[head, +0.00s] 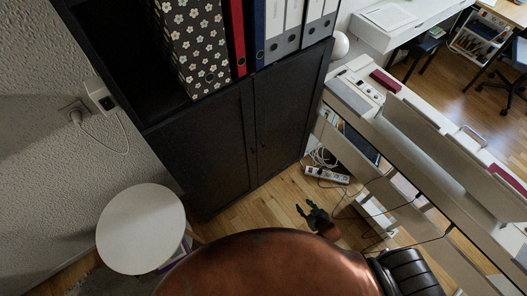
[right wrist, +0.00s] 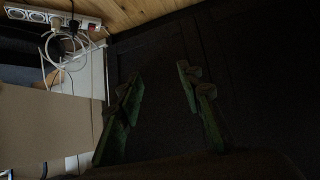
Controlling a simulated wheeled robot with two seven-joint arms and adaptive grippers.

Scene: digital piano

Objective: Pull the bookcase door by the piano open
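The black bookcase (head: 145,118) stands against the wall in the head view. Its left door (head: 203,155) and right door (head: 288,105), the one by the piano, both look shut, with small dark handles near the seam between them. The piano (head: 425,133) is to the right of the bookcase. My right gripper (head: 308,209) is low over the floor in front of the right door, apart from it. In the right wrist view, its fingers (right wrist: 158,84) are spread with nothing between them, facing a dark panel. My left gripper is out of view.
A round white stool (head: 140,228) stands at the left, near the left door. A power strip (head: 326,175) with loose cables lies on the floor between the bookcase and piano. Binders (head: 285,35) fill the upper shelf. Some wooden floor (head: 250,207) before the doors is clear.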

